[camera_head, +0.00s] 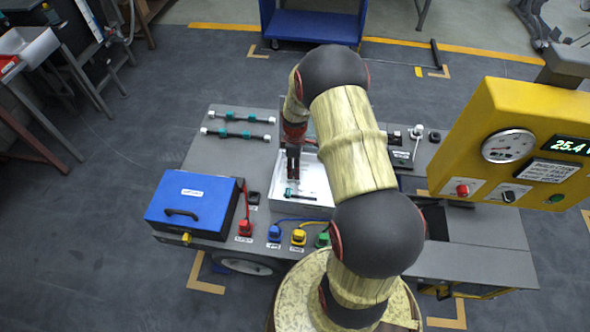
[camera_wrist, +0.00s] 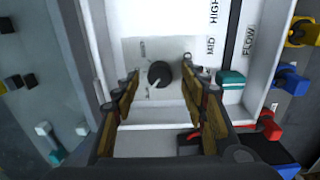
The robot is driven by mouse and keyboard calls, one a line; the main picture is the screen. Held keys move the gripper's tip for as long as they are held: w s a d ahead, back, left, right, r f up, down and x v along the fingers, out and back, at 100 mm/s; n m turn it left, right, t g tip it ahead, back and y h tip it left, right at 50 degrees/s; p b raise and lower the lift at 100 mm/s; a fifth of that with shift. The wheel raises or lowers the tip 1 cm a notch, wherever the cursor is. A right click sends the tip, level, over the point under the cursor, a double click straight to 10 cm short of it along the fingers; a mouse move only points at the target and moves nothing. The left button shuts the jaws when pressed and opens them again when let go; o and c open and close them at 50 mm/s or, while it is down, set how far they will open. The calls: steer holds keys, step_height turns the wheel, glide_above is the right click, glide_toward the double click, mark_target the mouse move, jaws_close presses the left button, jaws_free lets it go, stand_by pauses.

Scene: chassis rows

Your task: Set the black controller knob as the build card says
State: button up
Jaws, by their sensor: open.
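The black controller knob (camera_wrist: 160,74) is a round knob on a pale panel (camera_wrist: 135,50) in the wrist view. A light mark shows near its lower left edge. The word MID stands to its right and HIGH further up; a smaller label at its upper left is too blurred to read. My gripper (camera_wrist: 159,80) is open, one finger on each side of the knob, with gaps visible; whether the tips are level with it I cannot tell. In the head view my gripper (camera_head: 292,152) points down into the white open case (camera_head: 318,205); the knob cannot be made out there. No build card is clearly identifiable.
A blue box (camera_head: 190,204) stands left of the case. Red, blue, yellow and green connectors line the bench front, including a yellow one (camera_head: 298,236). A yellow console (camera_head: 530,140) with a gauge and a 25.4 display hangs at right. A FLOW strip (camera_wrist: 248,40) lies beside the panel.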

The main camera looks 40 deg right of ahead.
steer(key=shift+f, duration=0.65)
steer(key=shift+c, duration=0.3)
jaws_close()
